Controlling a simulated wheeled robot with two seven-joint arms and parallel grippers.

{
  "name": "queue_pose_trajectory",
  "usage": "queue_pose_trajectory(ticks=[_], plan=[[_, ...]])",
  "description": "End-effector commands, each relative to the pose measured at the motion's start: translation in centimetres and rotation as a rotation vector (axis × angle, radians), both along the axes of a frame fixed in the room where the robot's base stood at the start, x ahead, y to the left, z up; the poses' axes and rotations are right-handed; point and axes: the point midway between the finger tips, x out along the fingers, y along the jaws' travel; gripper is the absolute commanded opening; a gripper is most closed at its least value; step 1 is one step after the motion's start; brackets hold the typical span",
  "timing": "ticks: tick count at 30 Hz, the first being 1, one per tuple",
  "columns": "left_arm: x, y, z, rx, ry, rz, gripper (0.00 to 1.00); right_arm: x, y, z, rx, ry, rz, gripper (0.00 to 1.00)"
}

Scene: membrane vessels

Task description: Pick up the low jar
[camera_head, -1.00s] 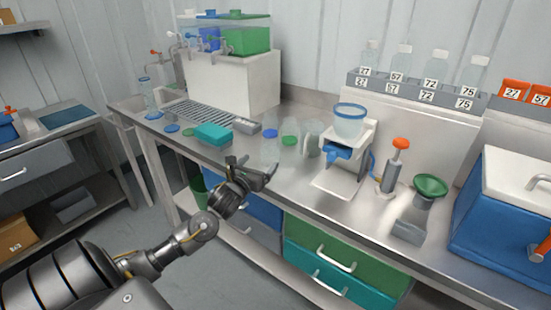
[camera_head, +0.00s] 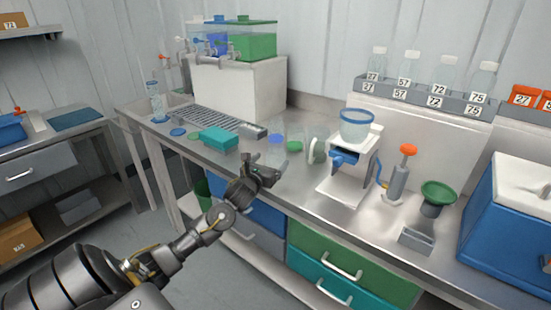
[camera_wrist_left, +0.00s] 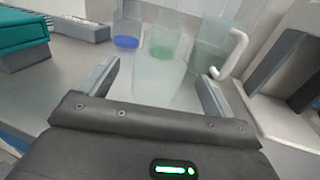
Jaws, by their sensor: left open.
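Several clear, frosted vessels stand together on the steel bench. The nearest clear vessel (camera_head: 277,152) is just beyond my left gripper (camera_head: 264,170). In the left wrist view, a clear vessel (camera_wrist_left: 160,62) stands upright ahead of the open fingers (camera_wrist_left: 158,84), with green showing through it. A vessel with a white handle (camera_wrist_left: 215,55) is to its right; it also shows in the head view (camera_head: 317,149). I cannot tell for sure which vessel is the low jar. My left gripper is open, with nothing clearly between its fingers. My right gripper is out of view.
A teal box (camera_head: 219,139) and a drain grate (camera_head: 210,121) lie left of the vessels. A white stand (camera_head: 345,185) with a blue-rimmed bowl (camera_head: 357,125) is to the right. The bench's front edge is close to my gripper.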

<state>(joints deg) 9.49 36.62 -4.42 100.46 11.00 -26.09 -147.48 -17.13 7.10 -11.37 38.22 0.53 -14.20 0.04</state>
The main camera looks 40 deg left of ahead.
Motion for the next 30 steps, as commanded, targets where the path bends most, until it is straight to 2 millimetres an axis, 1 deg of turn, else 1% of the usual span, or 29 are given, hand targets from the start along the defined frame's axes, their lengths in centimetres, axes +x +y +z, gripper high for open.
queue_pose_trajectory(ticks=[6,9,13,19,20,30], plan=[[3.1,0.8,0.1,-0.003,-0.001,0.003,0.89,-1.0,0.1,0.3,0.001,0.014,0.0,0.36],[4.3,1.1,0.1,-0.003,-0.002,0.001,0.89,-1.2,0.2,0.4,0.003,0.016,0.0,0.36],[5.0,1.2,0.0,-0.002,0.0,0.001,0.89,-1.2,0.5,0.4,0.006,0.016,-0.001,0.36],[5.0,1.2,0.0,-0.001,0.0,0.0,0.89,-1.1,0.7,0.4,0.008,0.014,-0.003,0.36],[5.0,1.2,0.0,-0.001,0.0,0.0,0.87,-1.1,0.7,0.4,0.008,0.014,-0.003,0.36],[5.0,1.2,0.0,-0.001,0.0,0.0,0.42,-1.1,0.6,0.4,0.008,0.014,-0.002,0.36]])
